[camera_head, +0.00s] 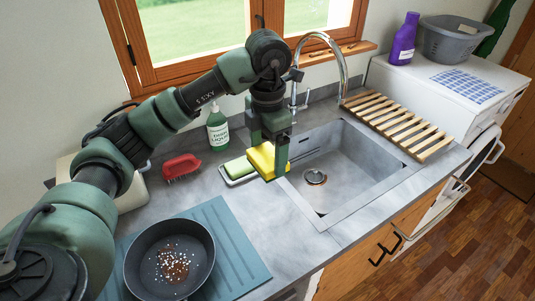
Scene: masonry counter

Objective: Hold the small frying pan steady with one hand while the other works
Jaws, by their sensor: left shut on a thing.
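The small frying pan (142,272) is dark grey and sits on a blue-grey mat (238,250) at the lower left. White crumbs and a brown stain lie in its middle. No hand is on the part of the pan that shows; its handle is not visible. My left gripper (277,165) is shut on a yellow sponge (262,160), over the counter at the sink's left edge, up and to the right of the pan. My right gripper is not in view.
A green sponge (238,168) lies in a small tray left of the yellow one. A red brush (181,167) and a green soap bottle (218,132) stand behind the mat. The sink (345,180) is empty, with a tap (343,70) and a wooden rack (400,125) beside it.

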